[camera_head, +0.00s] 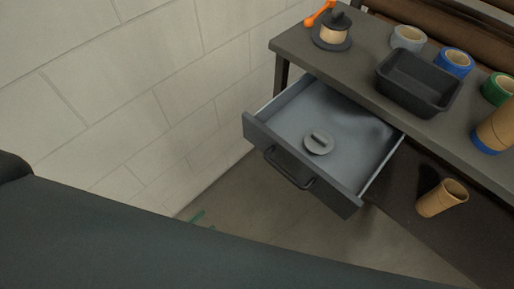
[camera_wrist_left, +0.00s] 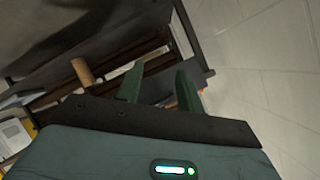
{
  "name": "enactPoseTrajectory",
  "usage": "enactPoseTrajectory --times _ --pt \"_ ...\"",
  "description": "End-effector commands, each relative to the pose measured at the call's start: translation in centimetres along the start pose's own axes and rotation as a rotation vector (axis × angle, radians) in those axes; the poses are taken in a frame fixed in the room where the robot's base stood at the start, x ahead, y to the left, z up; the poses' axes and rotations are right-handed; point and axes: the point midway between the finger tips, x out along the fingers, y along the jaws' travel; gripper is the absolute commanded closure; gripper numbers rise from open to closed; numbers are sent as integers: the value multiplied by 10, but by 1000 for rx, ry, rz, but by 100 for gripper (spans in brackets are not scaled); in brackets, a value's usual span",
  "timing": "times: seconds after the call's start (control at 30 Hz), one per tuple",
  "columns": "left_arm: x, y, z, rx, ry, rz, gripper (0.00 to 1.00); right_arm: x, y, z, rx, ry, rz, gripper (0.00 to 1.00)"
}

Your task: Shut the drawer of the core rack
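The core rack (camera_head: 290,43) is a dark table-like unit at the upper right of the head view. Its grey drawer (camera_head: 285,118) is pulled well out, and a round grey piece (camera_head: 319,144) lies inside. A dark bar handle (camera_head: 288,170) is on the drawer's front. My left gripper (camera_head: 201,219) shows only as green fingertips low and left of the drawer front, apart from it; my arm hides the rest. In the left wrist view its two green fingers (camera_wrist_left: 160,70) stand apart with nothing between them. My right gripper is in neither view.
On the rack top are a black tray (camera_head: 418,84), a spool (camera_head: 332,32), an orange tool (camera_head: 319,13) and tape rolls (camera_head: 453,62). A cardboard core (camera_head: 441,198) stands below, right of the drawer. A pale block wall (camera_head: 150,80) is at left. Floor before the drawer looks clear.

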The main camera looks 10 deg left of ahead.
Motion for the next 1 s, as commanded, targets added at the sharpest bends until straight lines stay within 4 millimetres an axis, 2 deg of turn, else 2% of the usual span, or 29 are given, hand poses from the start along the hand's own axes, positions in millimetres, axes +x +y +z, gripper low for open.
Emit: enactPoseTrajectory --times 0.03,0.1,0.2,0.27,0.4,0.77,1.0 --pt "20 -13 -2 143 70 -35 69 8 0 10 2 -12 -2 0" --pt "41 -34 -13 341 160 -99 79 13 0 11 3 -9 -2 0" --pt "61 -60 -28 580 260 -188 92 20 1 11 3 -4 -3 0" --pt "69 -72 -36 692 303 -237 100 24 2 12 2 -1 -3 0" --pt "77 -88 -48 849 358 -308 100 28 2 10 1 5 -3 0" --pt "85 -94 -55 887 370 -330 100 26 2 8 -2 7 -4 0" --pt "116 -99 -71 886 371 -331 100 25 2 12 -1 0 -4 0"
